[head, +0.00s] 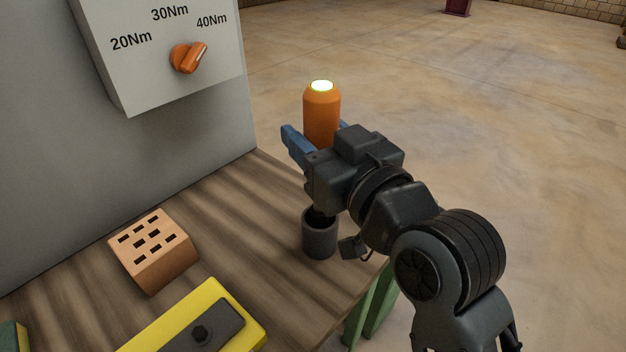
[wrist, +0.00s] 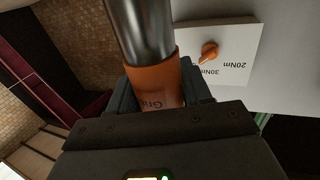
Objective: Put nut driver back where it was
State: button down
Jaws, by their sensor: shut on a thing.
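The nut driver (head: 321,112) has an orange body with a bright lit top and stands about upright. My gripper (head: 320,138) is shut on its orange body, with a blue finger on each side. In the wrist view the nut driver (wrist: 154,88) shows partly hidden lettering and a metal shaft. A dark grey cup-shaped holder (head: 319,241) stands on the bench below my gripper. A dark part shows at the holder's mouth; I cannot tell how deep it sits. My gripper hides the stretch between the orange body and the holder.
The wooden bench (head: 245,230) holds a tan block with slots (head: 155,255) and a yellow tray with a dark insert (head: 240,302). A grey panel carries a torque box with an orange knob (head: 188,57). Open floor lies to the right.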

jog(key=shift+f, duration=2.7)
jog(key=shift+c, duration=2.4)
grip_release()
jog(key=shift+f, duration=0.1)
jog(key=shift+r, duration=0.25)
jog(key=b+v, duration=0.2)
jog(key=v, duration=1)
jog(key=shift+f, duration=0.15)
